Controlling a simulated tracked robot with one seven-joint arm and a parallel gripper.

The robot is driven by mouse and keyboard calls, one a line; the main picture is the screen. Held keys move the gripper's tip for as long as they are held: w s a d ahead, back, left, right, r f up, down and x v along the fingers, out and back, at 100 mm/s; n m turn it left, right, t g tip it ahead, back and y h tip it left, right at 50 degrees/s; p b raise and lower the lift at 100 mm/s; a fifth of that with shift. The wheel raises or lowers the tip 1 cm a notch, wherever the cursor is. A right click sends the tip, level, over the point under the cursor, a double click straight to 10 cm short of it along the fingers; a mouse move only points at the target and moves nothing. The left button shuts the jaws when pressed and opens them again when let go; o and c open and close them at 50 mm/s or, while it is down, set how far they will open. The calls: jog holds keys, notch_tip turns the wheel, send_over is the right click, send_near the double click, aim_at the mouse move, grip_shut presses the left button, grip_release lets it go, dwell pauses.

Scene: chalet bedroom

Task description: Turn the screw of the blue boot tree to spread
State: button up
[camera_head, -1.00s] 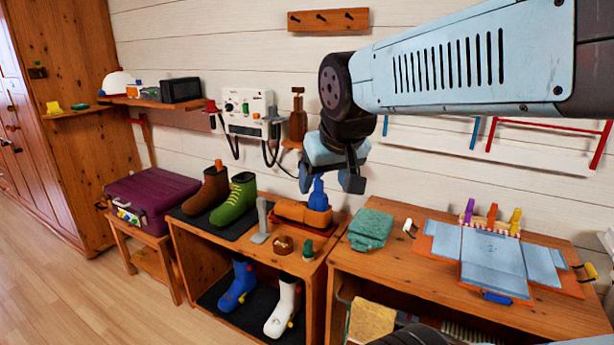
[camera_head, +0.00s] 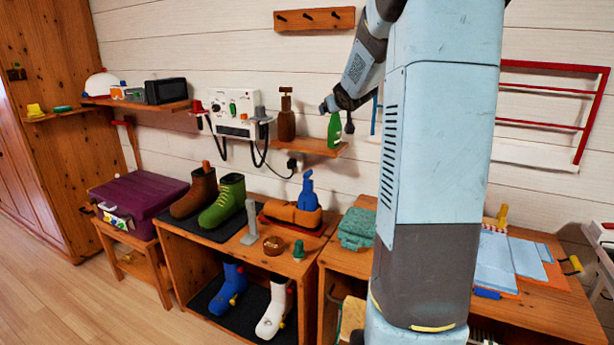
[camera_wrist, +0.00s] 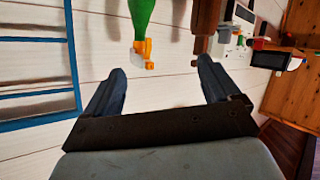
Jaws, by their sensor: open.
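The blue piece is not in the wrist view.
A green bottle (camera_head: 334,131) and a brown bottle (camera_head: 286,122) stand on the wall shelf (camera_head: 311,147). Brown (camera_head: 194,196) and green (camera_head: 223,203) boots, a grey post (camera_head: 250,225) and a teal cloth (camera_head: 356,228) are near the tan shoe. My arm hides part of the right table.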

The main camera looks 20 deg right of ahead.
jog(key=w+d+f+n+t+y, duration=0.2)
jog(key=w+d+f+y, duration=0.1)
jog(key=w+d+f, duration=0.65)
jog(key=d+f+n+y, duration=0.25)
jog(key=d+f, duration=0.25)
jog(key=f, duration=0.4)
jog(key=n+g+y, duration=0.1)
jog(key=n+y, duration=0.3)
jog(key=y, duration=0.6)
send_near(311, 175)
jog(key=shift+m+h, duration=0.25)
jog(key=x, duration=1.1)
jog(key=shift+s+a+r, duration=0.1)
jog(key=shift+a+r, duration=0.1)
jog(key=shift+a, duration=0.15)
